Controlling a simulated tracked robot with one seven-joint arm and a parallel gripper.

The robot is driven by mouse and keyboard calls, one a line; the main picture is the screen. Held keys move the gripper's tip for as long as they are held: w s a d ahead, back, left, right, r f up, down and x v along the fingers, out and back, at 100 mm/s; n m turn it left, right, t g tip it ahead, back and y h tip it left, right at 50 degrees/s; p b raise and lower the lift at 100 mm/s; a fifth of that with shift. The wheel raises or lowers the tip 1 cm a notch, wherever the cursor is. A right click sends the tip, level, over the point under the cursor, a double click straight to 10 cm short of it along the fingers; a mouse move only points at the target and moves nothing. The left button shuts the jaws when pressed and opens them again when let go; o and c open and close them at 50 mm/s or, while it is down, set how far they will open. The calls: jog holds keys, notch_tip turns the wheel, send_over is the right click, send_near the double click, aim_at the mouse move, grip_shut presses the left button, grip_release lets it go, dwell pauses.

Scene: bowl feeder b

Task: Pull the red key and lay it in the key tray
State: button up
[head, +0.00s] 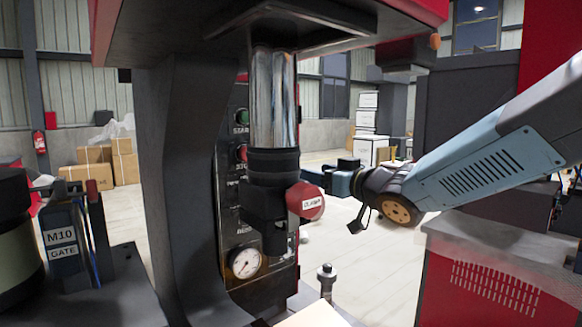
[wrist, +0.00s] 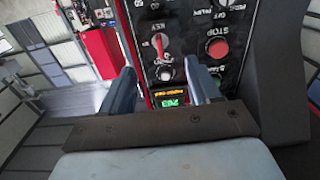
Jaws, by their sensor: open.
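A small red key (wrist: 158,43) sits upright in the switch under the KEY label on the dark control panel (wrist: 182,18) in the wrist view. My gripper (wrist: 161,68) is open and empty. Its two fingers point at the panel, one left and one right of the key's line, with the key just above the fingertips in the picture. I cannot tell how far the tips are from the panel. In the head view my gripper (head: 336,179) is right of the press column, and the key cannot be made out. I cannot identify the key tray in either view.
A red STOP button (wrist: 218,48) is right of the key, and a lit display (wrist: 170,99) is below. In the head view a shiny press column (head: 274,100) and a red round knob (head: 305,200) stand before the panel. A red cabinet (head: 490,285) is at right.

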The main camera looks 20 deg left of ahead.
jog(key=shift+x, duration=4.45)
jog(key=shift+c, duration=0.4)
grip_shut()
jog(key=shift+s+d, duration=0.1)
jog(key=shift+v, duration=2.75)
jog(key=shift+s+d, duration=0.1)
